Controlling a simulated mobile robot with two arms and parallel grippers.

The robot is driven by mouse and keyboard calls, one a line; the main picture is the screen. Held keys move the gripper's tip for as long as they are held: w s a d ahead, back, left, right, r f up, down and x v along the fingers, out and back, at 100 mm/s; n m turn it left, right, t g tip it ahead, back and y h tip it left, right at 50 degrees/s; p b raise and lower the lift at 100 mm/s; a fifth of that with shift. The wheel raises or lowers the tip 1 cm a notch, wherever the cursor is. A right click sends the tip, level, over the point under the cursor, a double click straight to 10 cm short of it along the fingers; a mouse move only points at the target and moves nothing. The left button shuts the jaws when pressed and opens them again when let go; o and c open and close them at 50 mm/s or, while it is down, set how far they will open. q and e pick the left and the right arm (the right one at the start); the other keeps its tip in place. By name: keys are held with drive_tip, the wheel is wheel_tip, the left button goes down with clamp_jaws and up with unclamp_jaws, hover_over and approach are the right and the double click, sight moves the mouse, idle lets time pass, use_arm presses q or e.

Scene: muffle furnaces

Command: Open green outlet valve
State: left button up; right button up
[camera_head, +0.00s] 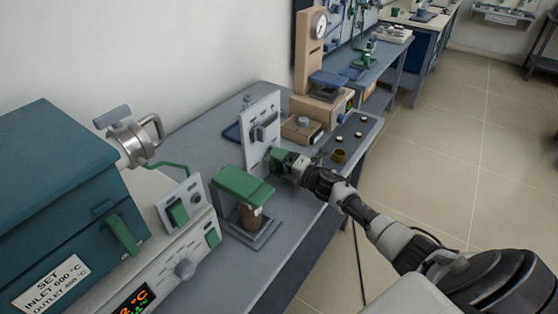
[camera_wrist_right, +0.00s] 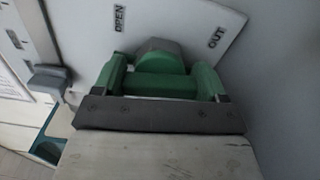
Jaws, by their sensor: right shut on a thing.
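The green outlet valve (camera_head: 276,156) is on a white upright panel (camera_head: 262,118) on the bench. In the right wrist view its green handle (camera_wrist_right: 160,85) shows close up, in front of a grey hub (camera_wrist_right: 158,47). The plate (camera_wrist_right: 185,22) behind it carries the words OPEN, upper left, and OUT, upper right. My right gripper (camera_head: 283,162) reaches the valve from the right and is shut on the handle. In the right wrist view my right gripper (camera_wrist_right: 158,84) has a finger on each side of the handle. My left gripper is not in view.
A grey lever (camera_head: 267,127) sits higher on the panel. A green-topped stand (camera_head: 245,187) stands close to the left of my gripper. A teal furnace (camera_head: 60,190) fills the left. A beige device (camera_head: 318,105) stands behind. Open floor lies at right.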

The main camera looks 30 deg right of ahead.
drive_tip(key=shift+m, duration=0.8)
drive_tip(key=shift+p, duration=0.3)
drive_tip(key=o, duration=0.9)
drive_tip(key=shift+d, duration=0.1)
drive_tip(key=v, duration=1)
drive_tip(key=shift+s+d, duration=0.15)
drive_tip(key=shift+s, duration=0.2)
drive_tip(key=shift+f, duration=0.1)
